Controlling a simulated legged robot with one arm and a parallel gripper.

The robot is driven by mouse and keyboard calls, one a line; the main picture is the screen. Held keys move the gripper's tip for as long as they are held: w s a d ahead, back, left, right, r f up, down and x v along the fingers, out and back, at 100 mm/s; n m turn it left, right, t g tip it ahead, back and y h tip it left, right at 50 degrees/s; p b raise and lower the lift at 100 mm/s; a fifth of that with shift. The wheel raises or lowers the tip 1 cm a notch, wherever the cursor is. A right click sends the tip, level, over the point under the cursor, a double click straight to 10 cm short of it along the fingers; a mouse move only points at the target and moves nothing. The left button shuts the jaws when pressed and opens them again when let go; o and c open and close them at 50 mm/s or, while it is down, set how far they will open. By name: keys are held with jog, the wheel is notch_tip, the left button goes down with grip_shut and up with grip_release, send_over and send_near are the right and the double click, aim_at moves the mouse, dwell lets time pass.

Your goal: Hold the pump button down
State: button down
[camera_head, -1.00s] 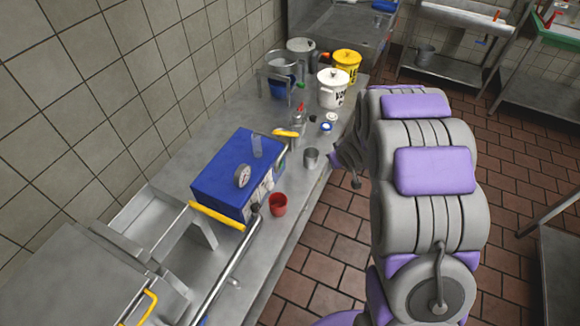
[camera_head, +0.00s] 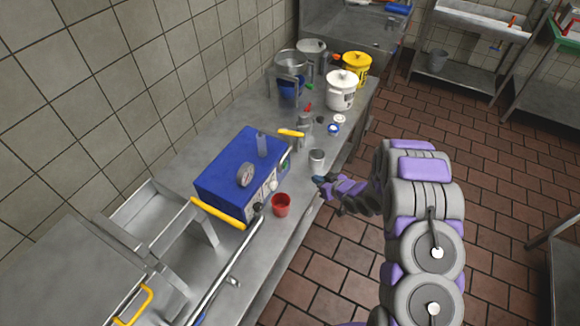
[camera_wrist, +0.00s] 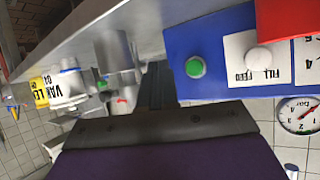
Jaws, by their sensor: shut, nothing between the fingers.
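The blue pump box (camera_head: 225,172) stands on the steel counter with a round gauge (camera_head: 245,174) on top. In the wrist view, which is upside down, its blue front panel (camera_wrist: 215,40) carries a green button (camera_wrist: 194,67). Beside it is a white knob (camera_wrist: 257,60) on a label reading "FILL FEED". I cannot tell which one is the pump button. My gripper (camera_head: 320,180) is shut and empty, to the right of the box near the counter's front edge. In the wrist view its dark fingers (camera_wrist: 157,87) point left of the green button and appear apart from it.
A red cup (camera_head: 281,205) stands before the box and a metal cup (camera_head: 317,160) is close behind my gripper. White (camera_head: 341,92) and yellow (camera_head: 357,70) pots stand farther back. A metal pipe (camera_head: 230,262) runs along the front left. The tiled floor at right is open.

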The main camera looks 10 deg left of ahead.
aim_at(285, 166)
dwell(0.3)
jog(key=a, duration=0.2)
jog(key=w+a, duration=0.1)
jog(key=a, duration=0.1)
jog(key=w+a+b, duration=0.1)
jog(key=a, duration=0.1)
jog(key=shift+w+a, duration=0.2)
jog(key=shift+a, duration=0.15)
jog(key=shift+w+a, duration=0.3)
jog(key=shift+a, duration=0.5)
jog(key=shift+a+p, duration=0.15)
jog(key=shift+p, duration=0.25)
dwell(1.0)
jog(key=shift+w+a, duration=0.1)
jog(key=shift+a, duration=0.15)
jog(key=shift+w+a+p, duration=0.15)
jog(key=shift+a+p, duration=0.2)
jog(key=shift+a, duration=0.05)
dwell(3.9)
